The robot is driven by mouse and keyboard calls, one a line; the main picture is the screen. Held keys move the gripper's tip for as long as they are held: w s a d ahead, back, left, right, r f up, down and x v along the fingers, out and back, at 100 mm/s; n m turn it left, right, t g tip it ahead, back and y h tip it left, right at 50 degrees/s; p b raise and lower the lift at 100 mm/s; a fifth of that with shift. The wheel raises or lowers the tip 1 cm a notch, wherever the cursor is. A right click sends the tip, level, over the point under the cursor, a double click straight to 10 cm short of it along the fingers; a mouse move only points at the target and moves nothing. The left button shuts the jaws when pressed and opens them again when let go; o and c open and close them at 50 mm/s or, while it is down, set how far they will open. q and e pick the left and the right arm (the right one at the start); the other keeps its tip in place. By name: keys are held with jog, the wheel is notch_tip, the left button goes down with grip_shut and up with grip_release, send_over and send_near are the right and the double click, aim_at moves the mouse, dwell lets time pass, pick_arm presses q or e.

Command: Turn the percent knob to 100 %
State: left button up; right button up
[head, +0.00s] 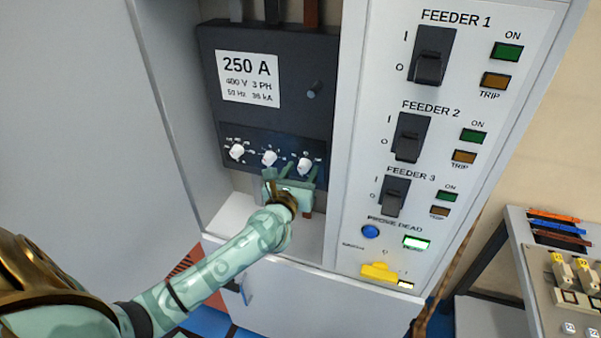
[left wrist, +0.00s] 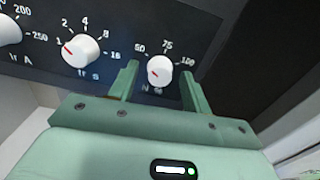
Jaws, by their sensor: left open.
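The percent knob (head: 305,165) is the rightmost of three white knobs on the dark breaker panel. In the left wrist view the knob (left wrist: 159,71) has marks of what reads as 50 or 60, 75 and 100 around its top. Its red pointer line is on the left side of its face, away from the 100 mark at the right. My left gripper (head: 297,176) is open, just below and in front of this knob. In the left wrist view its fingers (left wrist: 160,80) stand apart on either side of the knob; contact cannot be told. My right gripper is not in view.
Two other white knobs, the middle one (head: 269,158) and the left one (head: 237,151), sit close beside it. The feeder panel (head: 355,130) with black switches stands right of the recess. A bench (head: 525,250) with parts is at the right.

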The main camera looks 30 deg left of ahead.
pick_arm(q)
jog(key=c, duration=1)
